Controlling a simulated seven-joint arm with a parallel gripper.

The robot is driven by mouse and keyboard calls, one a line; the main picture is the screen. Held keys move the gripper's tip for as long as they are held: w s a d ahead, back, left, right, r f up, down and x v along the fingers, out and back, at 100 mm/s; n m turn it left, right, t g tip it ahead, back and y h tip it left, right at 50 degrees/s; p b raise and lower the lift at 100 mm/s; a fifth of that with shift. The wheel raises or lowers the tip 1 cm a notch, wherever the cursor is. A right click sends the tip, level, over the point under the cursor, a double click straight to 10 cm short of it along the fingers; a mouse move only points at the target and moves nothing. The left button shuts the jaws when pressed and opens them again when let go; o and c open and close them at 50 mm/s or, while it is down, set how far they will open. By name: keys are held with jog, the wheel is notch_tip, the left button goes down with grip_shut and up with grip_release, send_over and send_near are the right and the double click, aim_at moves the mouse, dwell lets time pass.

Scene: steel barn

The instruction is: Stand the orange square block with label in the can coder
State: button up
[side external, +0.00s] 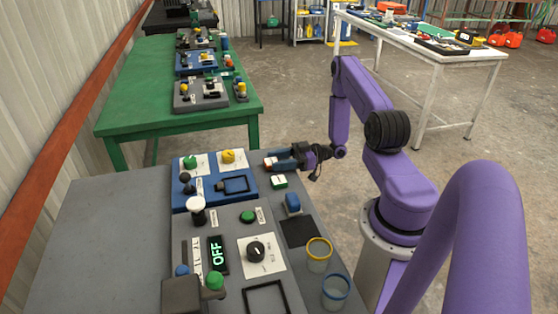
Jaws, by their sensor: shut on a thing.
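My gripper (275,161) is low over the far end of the grey work table, pointing left. It is shut on a small block (269,160), of which an orange-red part and a pale label-like face show at the fingertips. The fingers hide the rest, and I cannot tell whether it touches the table. No part is clearly marked as the can coder. A grey panel (228,216) has an OFF display, a knob and a square frame; a blue panel (237,197) beyond it has buttons and a dark rectangular frame.
A green-and-white block (279,182) and a blue block (292,204) stand right of the panels. A dark square pad (299,233), a yellow-rimmed cup (319,258) and a blue-rimmed cup (335,294) are nearer. The table's left part (100,235) is clear.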

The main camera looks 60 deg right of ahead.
jog(key=shift+f, duration=0.2)
jog(key=o, duration=1)
jog(key=shift+o, duration=0.2)
jog(key=v, duration=1.7)
jog(key=shift+d, duration=0.3)
